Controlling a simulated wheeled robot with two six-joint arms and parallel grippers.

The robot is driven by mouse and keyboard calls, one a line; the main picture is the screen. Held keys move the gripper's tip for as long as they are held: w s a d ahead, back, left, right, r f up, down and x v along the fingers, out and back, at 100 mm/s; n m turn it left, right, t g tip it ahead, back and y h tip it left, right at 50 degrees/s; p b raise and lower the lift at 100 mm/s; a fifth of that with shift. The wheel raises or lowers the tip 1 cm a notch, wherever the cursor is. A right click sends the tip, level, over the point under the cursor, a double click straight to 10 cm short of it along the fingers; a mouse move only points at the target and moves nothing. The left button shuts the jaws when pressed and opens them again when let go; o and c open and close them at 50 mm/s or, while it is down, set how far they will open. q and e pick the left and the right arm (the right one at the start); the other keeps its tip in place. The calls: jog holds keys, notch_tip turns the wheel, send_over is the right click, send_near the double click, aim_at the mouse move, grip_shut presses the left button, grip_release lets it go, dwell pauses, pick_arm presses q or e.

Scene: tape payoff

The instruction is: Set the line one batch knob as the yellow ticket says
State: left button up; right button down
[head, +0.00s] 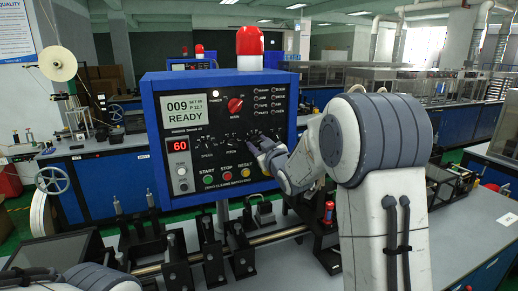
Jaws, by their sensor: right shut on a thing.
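The blue control box (152,130) stands at the middle, with a dark panel facing me. My right gripper (257,143) reaches in from the right and is shut on a small knob at the right end of the panel's lower dial row. The gripper hides most of that knob and its label, so I cannot read its setting. The panel's screen (184,112) reads 009 and READY, and a red display (180,145) reads 60. I see no yellow ticket. My left gripper is not in view; only part of that arm shows at the lower left.
A red mode knob (235,105) sits above the dials. Green, red and yellow buttons (227,179) line the panel's lower edge. A red beacon (250,45) tops the box. Metal rails and black brackets (240,250) stand in front.

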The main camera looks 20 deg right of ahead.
jog(key=n+b, duration=0.3)
jog(key=b, duration=0.1)
jog(key=n+b, duration=0.4)
jog(key=b, duration=0.1)
jog(key=n+b, duration=0.3)
jog(key=b, duration=0.1)
jog(key=shift+a+f+n+b, duration=0.1)
jog(key=shift+f+n+b, duration=0.2)
jog(key=shift+f+b, duration=0.1)
jog(key=shift+n+b, duration=0.7)
jog(key=shift+n, duration=0.2)
jog(key=n+b, duration=0.3)
jog(key=n, duration=0.2)
jog(key=shift+r, duration=0.1)
jog(key=n+b, duration=0.2)
jog(key=n, duration=0.3)
jog(key=shift+c, duration=2.1)
grip_release()
jog(key=shift+s+r, duration=0.1)
